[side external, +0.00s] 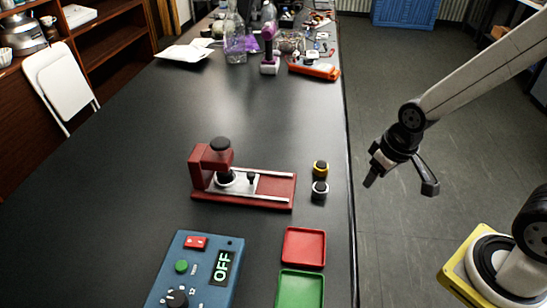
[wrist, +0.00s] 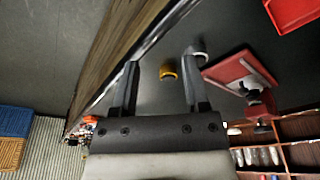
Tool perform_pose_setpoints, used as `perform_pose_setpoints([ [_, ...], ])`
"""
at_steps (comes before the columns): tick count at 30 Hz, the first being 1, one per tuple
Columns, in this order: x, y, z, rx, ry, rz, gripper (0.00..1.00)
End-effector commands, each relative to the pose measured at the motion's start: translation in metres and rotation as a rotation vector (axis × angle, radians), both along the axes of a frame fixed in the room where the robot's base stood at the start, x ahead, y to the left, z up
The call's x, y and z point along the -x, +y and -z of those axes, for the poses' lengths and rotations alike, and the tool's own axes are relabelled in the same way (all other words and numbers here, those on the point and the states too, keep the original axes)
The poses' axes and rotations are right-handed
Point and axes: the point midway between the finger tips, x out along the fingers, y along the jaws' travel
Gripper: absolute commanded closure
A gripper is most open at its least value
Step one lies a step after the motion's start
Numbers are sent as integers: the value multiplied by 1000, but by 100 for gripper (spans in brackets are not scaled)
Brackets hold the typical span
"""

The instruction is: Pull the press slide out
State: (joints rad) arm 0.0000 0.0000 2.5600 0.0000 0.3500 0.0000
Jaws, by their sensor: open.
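The red press (side external: 245,184) stands on the black table, with a dark knob on top of its head at its left end. The press also shows tilted at the right of the wrist view (wrist: 240,68). My gripper (side external: 402,182) is open and empty, off to the right of the press and beyond the table's right edge. In the wrist view its two fingers (wrist: 160,76) are spread wide with nothing between them at the tips.
A yellow-and-black piece (side external: 320,168) and a grey-and-black piece (side external: 320,190) stand right of the press. A red tray (side external: 304,247), a green tray (side external: 300,290) and a blue control box (side external: 200,270) showing OFF are in front. Tools and bottles crowd the far end.

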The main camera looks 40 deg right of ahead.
Motion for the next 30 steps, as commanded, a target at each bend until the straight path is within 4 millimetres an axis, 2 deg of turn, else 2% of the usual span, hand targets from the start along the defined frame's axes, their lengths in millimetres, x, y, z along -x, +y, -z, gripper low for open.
perform_pose_setpoints([
  [4,0,0,0,0,0,0,41],
  [6,0,0,0,0,0,0,33],
  [11,-6,2,-1,-2,3,-1,33],
  [14,-15,6,-3,-3,10,-3,33],
  [20,-51,21,-10,-11,40,-6,33],
  [30,-126,70,-22,-20,111,-7,33],
])
